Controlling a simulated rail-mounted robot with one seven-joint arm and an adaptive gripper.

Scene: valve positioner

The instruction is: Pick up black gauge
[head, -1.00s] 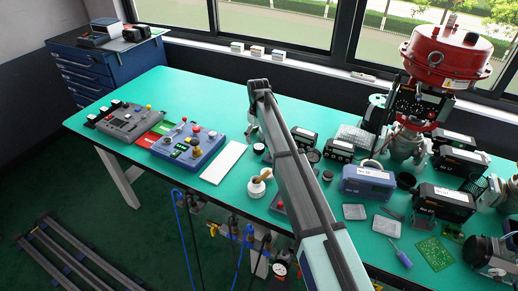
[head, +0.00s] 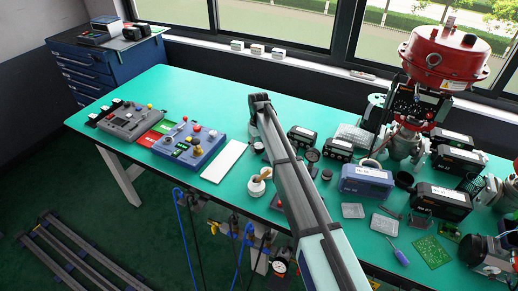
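A small dark round gauge-like thing (head: 312,156) shows on the green table just right of my arm in the head view. It has a round head and a short lower part, and my arm hides its left side. A darker small round thing (head: 326,174) sits just below it. My arm rises from the bottom right to a bend at the picture's middle, then drops out of sight behind itself. My gripper is hidden behind the arm, so I cannot tell if it touches the gauge.
Black boxes (head: 338,150) and a blue box (head: 367,181) crowd the table right of my arm. A red-topped valve actuator (head: 445,55) stands at the back right. A white flat panel (head: 223,161) and control boxes (head: 190,145) lie left.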

